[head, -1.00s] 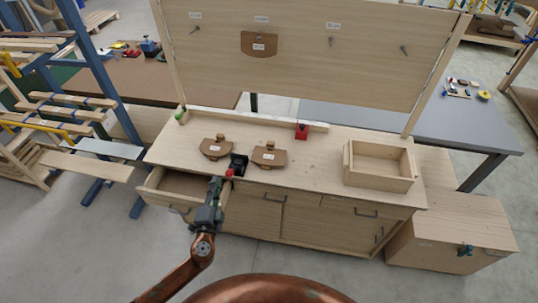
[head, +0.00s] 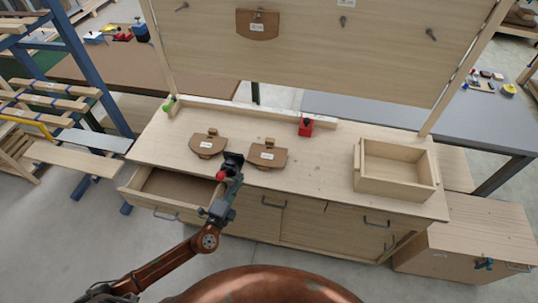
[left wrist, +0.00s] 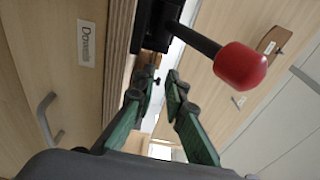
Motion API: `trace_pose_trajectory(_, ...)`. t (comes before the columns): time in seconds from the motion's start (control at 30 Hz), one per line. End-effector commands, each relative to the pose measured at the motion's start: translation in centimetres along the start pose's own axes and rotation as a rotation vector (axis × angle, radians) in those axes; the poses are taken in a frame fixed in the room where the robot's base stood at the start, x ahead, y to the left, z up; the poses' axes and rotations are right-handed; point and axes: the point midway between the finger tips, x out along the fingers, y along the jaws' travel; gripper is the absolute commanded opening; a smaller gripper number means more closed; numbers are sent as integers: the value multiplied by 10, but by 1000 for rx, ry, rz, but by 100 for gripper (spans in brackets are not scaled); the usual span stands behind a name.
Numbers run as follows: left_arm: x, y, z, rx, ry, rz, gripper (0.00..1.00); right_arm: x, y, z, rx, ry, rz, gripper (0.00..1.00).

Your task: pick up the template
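Two brown templates with white labels and small wooden blocks on top lie flat on the workbench: a left one (head: 208,147) and a right one (head: 262,160). A third brown template (head: 257,30) hangs on the upright panel; a brown labelled piece also shows in the left wrist view (left wrist: 274,41). My left gripper (head: 235,180) is at the bench's front edge, in front of the gap between the lying templates. Its green fingers (left wrist: 160,95) are apart, with nothing clearly held. My right gripper is out of view.
A black clamp-like tool (head: 232,160) with a red knob (left wrist: 240,65) sits at the bench edge, close to my left gripper. An open drawer (head: 170,190) juts out to the left. A red block (head: 305,127) and wooden box (head: 397,170) stand on the bench.

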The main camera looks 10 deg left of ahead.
Motion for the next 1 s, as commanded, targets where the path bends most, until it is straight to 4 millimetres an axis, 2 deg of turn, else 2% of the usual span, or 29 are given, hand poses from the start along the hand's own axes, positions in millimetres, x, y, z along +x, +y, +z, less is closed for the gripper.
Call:
trace_pose_trajectory(0.07, 0, 10, 0, 0, 0, 3, 12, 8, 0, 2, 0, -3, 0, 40)
trace_pose_trajectory(0.23, 8, 10, 0, 0, -1, 2, 12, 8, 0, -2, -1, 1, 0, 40)
trace_pose_trajectory(0.8, 76, 9, -10, 0, -1, 2, 12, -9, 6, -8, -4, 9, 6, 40)
trace_pose_trajectory(1.0, 78, 10, -10, 0, 0, 3, 12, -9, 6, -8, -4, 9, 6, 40)
